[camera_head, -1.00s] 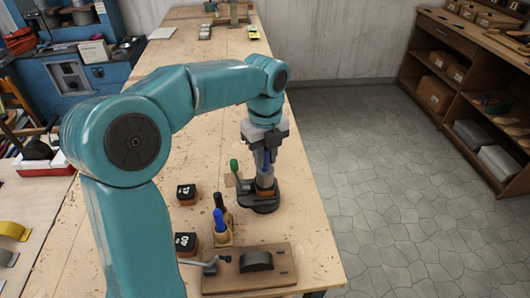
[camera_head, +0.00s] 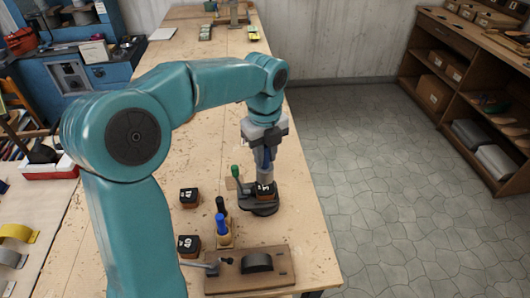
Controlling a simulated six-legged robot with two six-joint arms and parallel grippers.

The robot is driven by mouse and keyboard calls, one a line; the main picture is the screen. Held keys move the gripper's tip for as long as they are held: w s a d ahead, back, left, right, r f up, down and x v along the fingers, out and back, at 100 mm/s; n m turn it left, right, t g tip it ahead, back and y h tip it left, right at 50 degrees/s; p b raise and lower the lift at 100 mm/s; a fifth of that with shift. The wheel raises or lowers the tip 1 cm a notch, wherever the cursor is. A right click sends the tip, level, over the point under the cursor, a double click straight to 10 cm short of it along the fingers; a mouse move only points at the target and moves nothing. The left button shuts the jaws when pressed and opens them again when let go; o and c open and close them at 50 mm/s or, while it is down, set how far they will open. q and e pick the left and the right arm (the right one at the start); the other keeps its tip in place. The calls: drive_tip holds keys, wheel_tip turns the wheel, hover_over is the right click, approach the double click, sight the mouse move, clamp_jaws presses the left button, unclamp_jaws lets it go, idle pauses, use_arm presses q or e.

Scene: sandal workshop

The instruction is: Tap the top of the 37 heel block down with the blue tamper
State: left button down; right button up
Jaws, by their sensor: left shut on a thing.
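The heel block (camera_head: 265,193), with a dark top and a partly readable white number, sits in a round black fixture (camera_head: 265,209). A green-handled lever (camera_head: 236,171) stands at the fixture's left. My right gripper is not in view.
Two other numbered blocks (camera_head: 189,197) (camera_head: 188,245) stand to the left. A wooden holder (camera_head: 223,239) with black-handled and blue-handled tools stands nearby. A wooden board (camera_head: 225,281) with a dark curved piece lies in front. The table's right edge is close to the fixture.

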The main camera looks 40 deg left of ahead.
sight(265, 146)
use_arm(q)
drive_tip(key=shift+s, duration=0.1)
drive_tip(key=shift+r, duration=0.4)
wheel_tip(265, 146, up, 3)
drive_tip(key=shift+f+p, duration=0.1)
drive_tip(key=shift+p, duration=1)
drive_tip(key=shift+r, duration=0.3)
drive_tip(key=shift+f, duration=0.1)
